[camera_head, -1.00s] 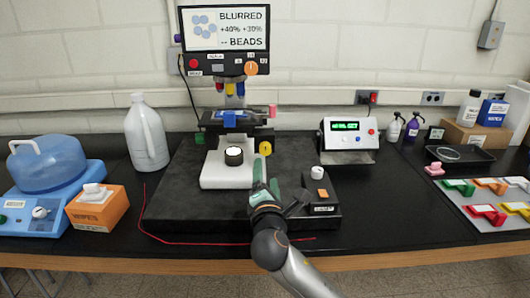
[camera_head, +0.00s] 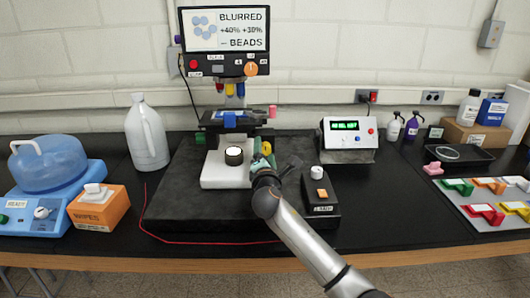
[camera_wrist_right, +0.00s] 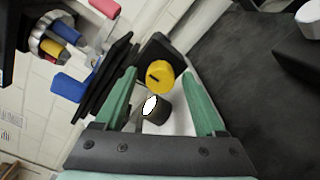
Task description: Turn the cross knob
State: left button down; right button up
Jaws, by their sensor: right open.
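My right gripper (camera_head: 263,160) has green fingers and is open, close in front of the microscope's right side. In the right wrist view the gripper (camera_wrist_right: 162,95) has its fingers spread, with a yellow round knob (camera_wrist_right: 160,77) bearing a dark bar beyond and between them. The fingers do not appear to touch it. In the head view the yellow knob (camera_head: 266,147) is partly hidden by the gripper. No plainly cross-shaped knob can be made out; I cannot tell whether the yellow one is it. My left gripper is not in view.
A white block (camera_head: 225,176) with a black, white-topped cylinder (camera_head: 234,155) stands left of my gripper. A black control box (camera_head: 320,194) with a white knob is at its right. The microscope stage (camera_head: 215,122) is behind. A red wire (camera_head: 180,240) lies along the front.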

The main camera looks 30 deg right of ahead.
grip_shut()
dwell(0.6)
